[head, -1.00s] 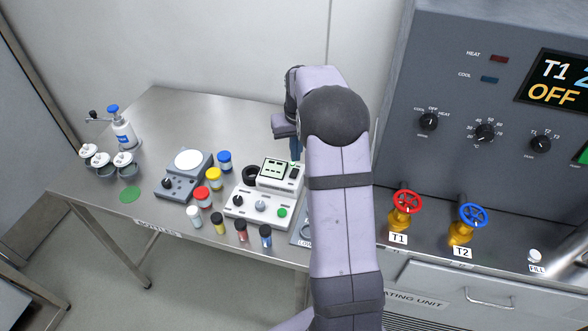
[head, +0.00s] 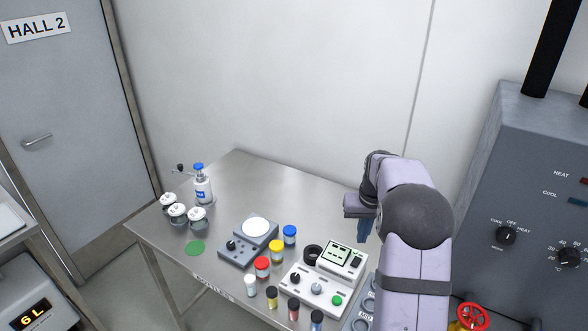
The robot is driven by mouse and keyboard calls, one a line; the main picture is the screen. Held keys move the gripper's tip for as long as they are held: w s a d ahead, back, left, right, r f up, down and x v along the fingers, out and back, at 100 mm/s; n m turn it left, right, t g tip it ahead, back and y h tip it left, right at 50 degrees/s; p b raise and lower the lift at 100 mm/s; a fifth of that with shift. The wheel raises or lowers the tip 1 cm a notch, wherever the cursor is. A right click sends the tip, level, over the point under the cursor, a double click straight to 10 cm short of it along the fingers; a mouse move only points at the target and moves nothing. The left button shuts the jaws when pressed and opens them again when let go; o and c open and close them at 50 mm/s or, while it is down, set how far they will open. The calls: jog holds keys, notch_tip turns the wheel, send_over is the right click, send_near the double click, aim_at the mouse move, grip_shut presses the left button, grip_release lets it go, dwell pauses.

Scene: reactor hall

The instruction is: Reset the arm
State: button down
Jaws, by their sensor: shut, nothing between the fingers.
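My arm rises from the bottom right of the head view and bends over the right end of the steel table (head: 225,180). My gripper (head: 364,230) points down above the table, behind and to the right of the white instrument (head: 300,284) with a small green display. It is shut and holds nothing. The arm's upper link hides part of the table's right end and the heating unit's left side.
On the table stand a grey stirrer-like device (head: 235,246) with a white disc, several colour-capped jars, white-lidded pots (head: 178,214), a blue-topped bottle (head: 202,185) and a green disc (head: 195,248). The heating unit (head: 530,150) stands at right. The table's back is clear.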

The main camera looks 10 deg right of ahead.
jog(key=s+a+f+g, duration=0.1)
jog(key=s+f, duration=0.2)
jog(key=s, duration=0.1)
jog(key=s+a+f, duration=0.2)
jog(key=s, duration=0.2)
jog(key=s+a+f+m+g, duration=0.1)
jog(key=s+a+f, duration=0.1)
jog(key=s, duration=0.3)
jog(key=shift+a+f+g+y, duration=0.15)
jog(key=shift+f+y, duration=0.05)
jog(key=shift+f, duration=0.25)
jog(key=shift+a+f+g+y, duration=0.1)
jog(key=shift+f+g+y, duration=0.1)
jog(key=shift+f, duration=0.2)
jog(key=s+a+r+n+g, duration=0.1)
jog(key=s+a, duration=0.4)
jog(key=s, duration=0.3)
jog(key=s+a+r+n, duration=0.1)
jog(key=s+a, duration=0.4)
jog(key=s, duration=0.2)
jog(key=shift+w+a+r+n+t+b, duration=0.25)
jog(key=shift+a+r+n+t, duration=0.1)
jog(key=shift+a+r, duration=0.25)
jog(key=shift+w+a+r+n+t+b, duration=0.1)
jog(key=shift+w+a+r+n+t, duration=0.3)
jog(key=shift+a, duration=0.35)
jog(key=shift+w+a+r+n+t+b, duration=0.15)
jog(key=shift+a+r+n+t+b, duration=0.1)
jog(key=shift+a+r, duration=0.4)
